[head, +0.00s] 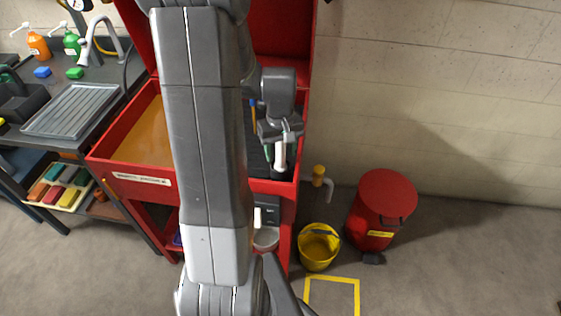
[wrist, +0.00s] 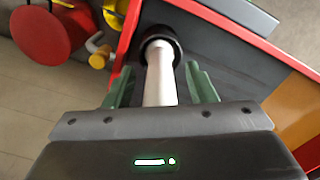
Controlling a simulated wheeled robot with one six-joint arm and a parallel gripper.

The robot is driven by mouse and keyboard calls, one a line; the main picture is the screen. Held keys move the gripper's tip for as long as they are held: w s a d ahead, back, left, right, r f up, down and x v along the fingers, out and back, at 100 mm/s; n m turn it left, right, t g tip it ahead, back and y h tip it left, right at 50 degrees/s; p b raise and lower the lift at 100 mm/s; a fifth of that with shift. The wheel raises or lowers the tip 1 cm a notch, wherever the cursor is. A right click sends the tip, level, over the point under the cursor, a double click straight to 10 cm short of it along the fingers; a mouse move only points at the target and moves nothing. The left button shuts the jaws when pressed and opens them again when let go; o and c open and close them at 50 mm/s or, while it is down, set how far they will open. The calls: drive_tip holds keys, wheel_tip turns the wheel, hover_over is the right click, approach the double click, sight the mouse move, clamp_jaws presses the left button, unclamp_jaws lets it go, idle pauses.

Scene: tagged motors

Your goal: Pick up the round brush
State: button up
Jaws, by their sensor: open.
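The round brush has a pale, smooth handle (wrist: 160,78) and a round black end (wrist: 158,42). In the head view its pale handle (head: 280,155) shows just below my gripper (head: 279,147), near the front right of the red cabinet. In the wrist view my gripper (wrist: 160,86) is open, with one green finger on each side of the handle. A gap shows between each finger and the handle. The near end of the handle is hidden behind the gripper body.
The red cabinet (head: 128,180) has raised red walls and an orange-brown surface at left. A red bin (head: 384,205) and a yellow bucket (head: 319,248) stand on the floor at right. A dark sink bench (head: 75,108) is at far left. My arm hides the cabinet's middle.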

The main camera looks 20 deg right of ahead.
drive_tip(key=shift+c, duration=0.4)
drive_tip(key=c, duration=1)
drive_tip(key=shift+r, duration=0.15)
